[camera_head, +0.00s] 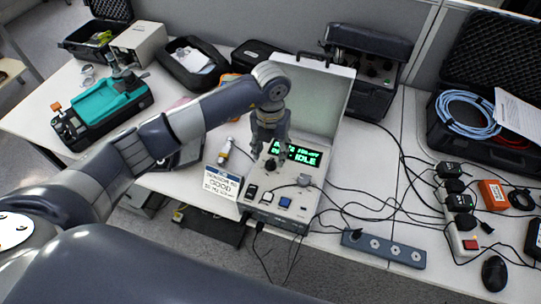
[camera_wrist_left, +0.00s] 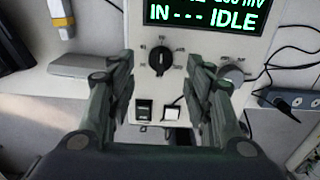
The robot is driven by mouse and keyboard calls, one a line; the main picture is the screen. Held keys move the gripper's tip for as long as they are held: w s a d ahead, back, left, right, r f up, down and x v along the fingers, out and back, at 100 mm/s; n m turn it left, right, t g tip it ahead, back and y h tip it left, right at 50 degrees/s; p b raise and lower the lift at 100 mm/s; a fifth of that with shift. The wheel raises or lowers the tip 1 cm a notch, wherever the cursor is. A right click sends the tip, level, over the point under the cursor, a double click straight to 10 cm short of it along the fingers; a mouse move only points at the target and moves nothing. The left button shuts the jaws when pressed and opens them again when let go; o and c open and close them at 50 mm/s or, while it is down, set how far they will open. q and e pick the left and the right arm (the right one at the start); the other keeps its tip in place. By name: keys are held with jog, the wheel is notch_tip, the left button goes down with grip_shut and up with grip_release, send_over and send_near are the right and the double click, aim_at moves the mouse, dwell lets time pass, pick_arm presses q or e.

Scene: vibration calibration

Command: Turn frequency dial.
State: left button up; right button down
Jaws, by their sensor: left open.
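The calibrator (camera_head: 285,205) is a pale case with its lid raised and a lit green display (camera_head: 297,152) ending in "IDLE"; the display also shows in the left wrist view (camera_wrist_left: 205,14). A black dial (camera_wrist_left: 160,60) with a marked scale sits on its panel below the display. A silver round part (camera_wrist_left: 232,74) is right of it, partly behind a finger. My left gripper (camera_head: 269,152) is open above the panel. In the left wrist view its fingers (camera_wrist_left: 160,72) stand on either side of the black dial, apart from it. My right gripper is out of view.
Two switches (camera_wrist_left: 157,112) lie below the dial. A small sign (camera_head: 222,184) stands left of the case. Cables and a power strip (camera_head: 383,248) lie to the right. A teal device (camera_head: 103,107) and open black cases (camera_head: 190,62) occupy the table's left and back.

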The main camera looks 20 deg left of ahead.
aim_at(271, 162)
pick_arm(q)
jog(key=shift+f, duration=1.85)
jog(key=c, duration=1.1)
